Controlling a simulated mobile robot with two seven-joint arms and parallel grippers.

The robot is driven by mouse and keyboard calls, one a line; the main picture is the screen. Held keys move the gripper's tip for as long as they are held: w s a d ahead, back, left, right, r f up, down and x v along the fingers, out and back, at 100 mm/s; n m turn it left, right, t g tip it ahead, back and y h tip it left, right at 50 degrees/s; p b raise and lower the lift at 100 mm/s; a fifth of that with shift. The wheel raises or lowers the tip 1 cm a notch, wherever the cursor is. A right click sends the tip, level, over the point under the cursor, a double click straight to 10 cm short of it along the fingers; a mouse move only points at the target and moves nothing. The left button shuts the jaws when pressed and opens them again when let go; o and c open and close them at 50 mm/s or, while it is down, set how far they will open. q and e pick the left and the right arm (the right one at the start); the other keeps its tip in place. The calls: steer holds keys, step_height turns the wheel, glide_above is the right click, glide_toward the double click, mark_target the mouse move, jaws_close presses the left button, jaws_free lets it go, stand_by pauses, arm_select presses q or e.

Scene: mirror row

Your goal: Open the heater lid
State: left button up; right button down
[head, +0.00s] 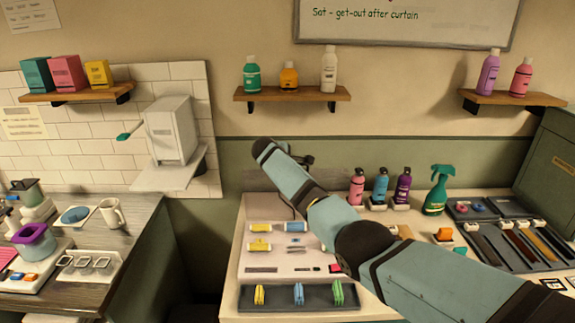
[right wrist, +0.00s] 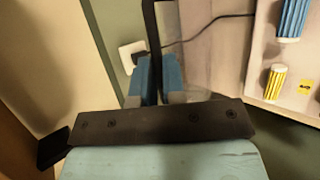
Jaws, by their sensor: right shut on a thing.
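I cannot surely tell which thing is the heater. A white box (head: 172,130) with a green lever (head: 131,131) stands on a pale wall shelf at the left of the head view; no open lid shows on it. A purple-topped pot (head: 36,243) stands on the left table. My right arm reaches in from the right across the middle counter; its fingertips are hidden in the head view. In the right wrist view my right gripper (right wrist: 157,82) has blue fingers shut on a dark upright bar (right wrist: 152,25), whose identity I cannot tell. My left gripper is out of view.
A wall socket (right wrist: 131,54) with a dark cable shows behind the fingers. The middle counter holds a dark tray (head: 275,302) of clips, several bottles and a green spray bottle (head: 437,190). A white mug (head: 112,214) stands on the left table. A dark gap separates table and counter.

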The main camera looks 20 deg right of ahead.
steer(key=c, duration=1.2)
jaws_free()
steer(key=shift+s+r, duration=0.1)
steer(key=b+v, duration=0.1)
steer(key=v, duration=1.2)
steer(key=shift+s+a+r, duration=0.15)
steer(key=shift+a+r, duration=0.05)
